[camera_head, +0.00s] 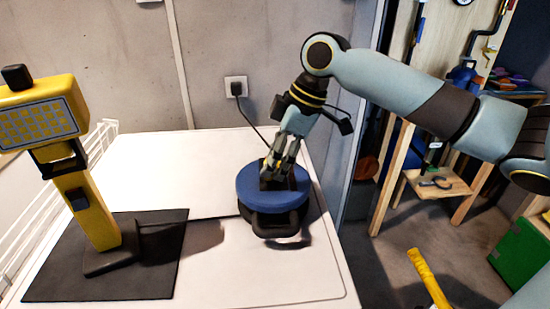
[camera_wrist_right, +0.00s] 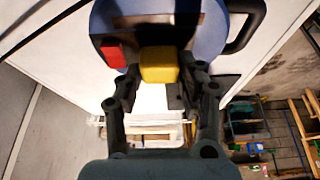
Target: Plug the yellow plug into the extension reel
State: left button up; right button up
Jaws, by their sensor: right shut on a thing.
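The blue extension reel (camera_head: 265,205) with its black base and handle stands on the white top, right of centre in the head view. It also shows in the wrist view (camera_wrist_right: 208,30), with a dark face plate and a red block (camera_wrist_right: 113,53). My right gripper (camera_head: 277,172) reaches down over the reel's top. In the wrist view my right gripper (camera_wrist_right: 160,82) is shut on the yellow plug (camera_wrist_right: 159,64). The plug lies against or just over the dark plate, beside the red block; I cannot tell whether it is inserted. In the head view the fingers largely hide the plug. My left gripper is not in view.
A yellow work lamp (camera_head: 82,190) stands on a black mat (camera_head: 55,270) at left. A black cable runs from the wall socket (camera_head: 237,87) toward the reel. The white top (camera_head: 180,165) is clear behind the mat. Wooden shelving (camera_head: 440,185) stands at right.

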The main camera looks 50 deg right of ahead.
jog(key=shift+f, duration=0.4)
jog(key=o, duration=1.2)
jog(key=shift+c, duration=0.2)
jog(key=shift+d+r, duration=0.1)
jog(key=shift+r, duration=0.1)
jog(key=v, duration=1.1)
jog(key=shift+r, duration=0.25)
jog(key=shift+s+d, duration=0.1)
